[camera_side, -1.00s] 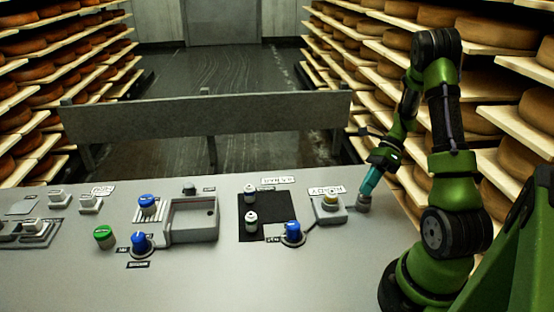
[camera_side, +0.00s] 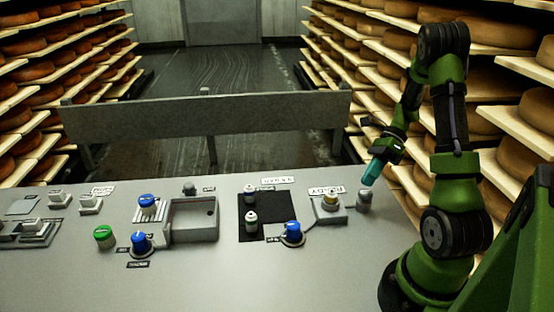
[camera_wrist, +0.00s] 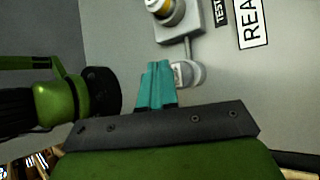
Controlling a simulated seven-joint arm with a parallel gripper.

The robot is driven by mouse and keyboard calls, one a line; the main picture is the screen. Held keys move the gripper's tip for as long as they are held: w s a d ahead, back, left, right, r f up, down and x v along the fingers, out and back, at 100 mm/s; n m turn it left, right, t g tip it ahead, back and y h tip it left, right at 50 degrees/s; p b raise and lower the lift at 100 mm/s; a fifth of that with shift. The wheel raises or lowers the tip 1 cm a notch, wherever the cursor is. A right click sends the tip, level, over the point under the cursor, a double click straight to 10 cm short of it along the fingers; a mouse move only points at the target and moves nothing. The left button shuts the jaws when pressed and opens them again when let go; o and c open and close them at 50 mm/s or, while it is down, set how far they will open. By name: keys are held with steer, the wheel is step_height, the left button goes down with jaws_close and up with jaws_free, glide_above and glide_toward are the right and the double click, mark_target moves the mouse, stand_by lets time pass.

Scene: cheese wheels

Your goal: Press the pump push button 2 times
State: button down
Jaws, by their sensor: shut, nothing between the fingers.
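My gripper (camera_side: 370,181) is shut and empty, its teal fingers pointing down. It is just above a short grey cylindrical piece (camera_side: 364,201) at the panel's right edge, with a small gap between them. In the wrist view the teal fingertips (camera_wrist: 158,66) show beside this grey piece (camera_wrist: 190,74), partly covering it. Left of it, a push button with a pale top and yellow ring (camera_side: 330,200) sits on a grey box; it also shows in the wrist view (camera_wrist: 166,10). I cannot read a pump label, so I cannot tell which one is the pump button.
The grey panel (camera_side: 200,285) carries blue knobs (camera_side: 293,232), a green button (camera_side: 104,237), white switches and a recessed box (camera_side: 192,235) to the left. A grey rail (camera_side: 210,120) stands behind. Cheese shelves flank both sides. The space above the panel is clear.

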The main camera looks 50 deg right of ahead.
mark_target(368, 190)
steer(key=shift+r, duration=2.3)
stand_by(0.7)
step_height(368, 190, up, 4)
steer(key=shift+f, duration=0.1)
steer(key=shift+f, duration=4.4)
steer(key=shift+f, duration=0.15)
steer(key=shift+f, duration=0.3)
